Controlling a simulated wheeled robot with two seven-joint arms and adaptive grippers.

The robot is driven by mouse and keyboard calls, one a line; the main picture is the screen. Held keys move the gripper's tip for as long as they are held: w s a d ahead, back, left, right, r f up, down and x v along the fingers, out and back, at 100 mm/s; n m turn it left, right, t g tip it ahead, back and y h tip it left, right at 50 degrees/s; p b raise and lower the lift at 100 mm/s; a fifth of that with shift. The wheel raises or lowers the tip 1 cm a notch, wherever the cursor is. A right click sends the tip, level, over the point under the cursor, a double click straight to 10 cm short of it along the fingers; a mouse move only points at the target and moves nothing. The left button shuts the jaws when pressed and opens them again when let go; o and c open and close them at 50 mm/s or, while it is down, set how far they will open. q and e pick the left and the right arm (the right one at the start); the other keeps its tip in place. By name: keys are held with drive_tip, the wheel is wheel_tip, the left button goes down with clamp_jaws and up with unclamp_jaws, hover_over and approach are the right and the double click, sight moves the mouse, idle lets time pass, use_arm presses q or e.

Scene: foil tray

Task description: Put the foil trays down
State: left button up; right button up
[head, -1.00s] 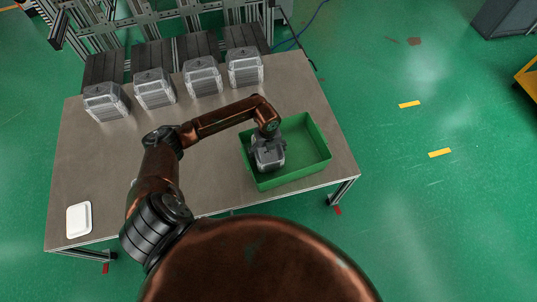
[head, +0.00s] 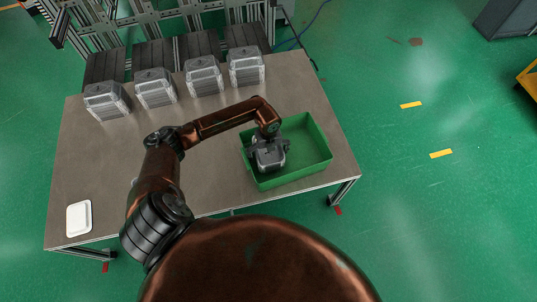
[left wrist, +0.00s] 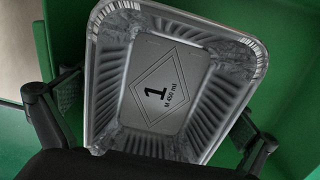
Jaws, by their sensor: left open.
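One silver foil tray (head: 270,158) is inside the green bin (head: 311,175), towards its left side. The left wrist view shows the foil tray (left wrist: 165,80) from above, with a "1" and a diamond printed on its floor. My left gripper (head: 268,147) is down in the bin over the tray. In the left wrist view the two fingers of my left gripper (left wrist: 155,125) are spread, one on either side of the tray. Whether they touch its rim I cannot tell. My right gripper is out of view.
The grey table (head: 130,180) has free room in the middle and to the left. A small white dish (head: 79,218) lies at its front left corner. Dark chutes on a metal frame (head: 155,52) stand behind the holders. The right part of the bin is empty.

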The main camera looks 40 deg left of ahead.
use_arm(q)
wheel_tip(320, 180, up, 11)
drive_tip(key=shift+r+p, duration=0.1)
drive_tip(key=shift+p, duration=1)
drive_tip(key=shift+r, duration=0.55)
